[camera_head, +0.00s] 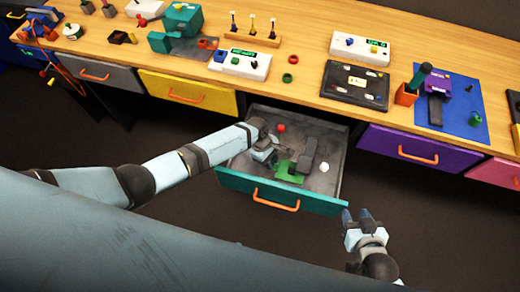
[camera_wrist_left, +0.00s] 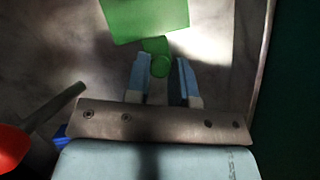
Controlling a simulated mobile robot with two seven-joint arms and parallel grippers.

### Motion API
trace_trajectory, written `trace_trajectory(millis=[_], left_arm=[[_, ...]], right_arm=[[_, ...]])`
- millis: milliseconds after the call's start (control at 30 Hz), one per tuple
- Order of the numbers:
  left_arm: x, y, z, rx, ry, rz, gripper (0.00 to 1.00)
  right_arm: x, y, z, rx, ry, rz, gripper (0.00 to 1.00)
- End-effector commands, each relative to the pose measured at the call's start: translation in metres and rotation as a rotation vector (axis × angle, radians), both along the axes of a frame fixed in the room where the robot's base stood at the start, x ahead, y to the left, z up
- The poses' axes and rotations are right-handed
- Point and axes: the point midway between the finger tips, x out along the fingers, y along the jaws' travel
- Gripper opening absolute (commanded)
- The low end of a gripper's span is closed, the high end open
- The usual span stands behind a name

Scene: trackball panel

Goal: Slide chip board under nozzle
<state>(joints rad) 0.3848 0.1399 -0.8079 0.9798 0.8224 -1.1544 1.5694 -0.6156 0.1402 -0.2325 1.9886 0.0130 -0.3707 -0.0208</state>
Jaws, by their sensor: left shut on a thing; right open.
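My left gripper (camera_head: 273,157) reaches down into the open teal drawer (camera_head: 231,181). In the left wrist view its blue fingers (camera_wrist_left: 160,80) are shut on the small round end of a green piece (camera_wrist_left: 145,18), with a flat green plate beyond it. This green piece also shows in the head view (camera_head: 287,174), lying on the drawer floor beside a dark grey block. I cannot tell whether it is the chip board. No nozzle can be made out for certain; a teal machine (camera_head: 183,18) stands on the bench. My right gripper (camera_head: 358,215) is open and empty at the drawer's front right corner.
The drawer also holds a red ball (camera_head: 281,128), a grey block (camera_head: 308,154) and a white disc (camera_head: 323,167). On the bench are a black tray (camera_head: 344,94), white boxes with displays (camera_head: 359,48) and a blue mat (camera_head: 462,121). Closed drawers flank the open one.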

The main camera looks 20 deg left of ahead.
Motion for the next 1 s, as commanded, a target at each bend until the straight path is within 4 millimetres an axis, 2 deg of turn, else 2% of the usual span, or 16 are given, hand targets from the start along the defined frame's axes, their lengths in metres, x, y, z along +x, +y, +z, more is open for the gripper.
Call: trace_trajectory(millis=[33, 200, 567, 600, 700, 1000], left_arm=[[0.0, -0.015, 0.007, -0.01, 0.002, 0.001, 0.0], [-0.001, -0.037, 0.003, -0.008, 0.002, -0.001, 0.0], [-0.003, -0.043, 0.001, -0.007, 0.001, -0.003, 0.0], [-0.003, -0.044, 0.001, -0.007, 0.001, -0.003, 0.25], [-0.003, -0.043, 0.001, -0.007, 0.001, -0.004, 0.48], [-0.002, -0.04, 0.001, -0.003, 0.001, -0.002, 0.48]], right_arm=[[0.0, 0.0, 0.008, 0.0, 0.001, 0.0, 0.43], [-0.001, 0.001, 0.011, -0.001, 0.005, 0.001, 0.43], [0.001, 0.002, 0.015, 0.002, 0.001, 0.003, 0.43], [0.001, 0.002, 0.015, 0.002, 0.0, 0.003, 0.43], [0.001, 0.003, 0.016, 0.003, -0.002, 0.003, 0.43], [0.001, 0.002, 0.015, 0.002, -0.002, 0.002, 0.43]])
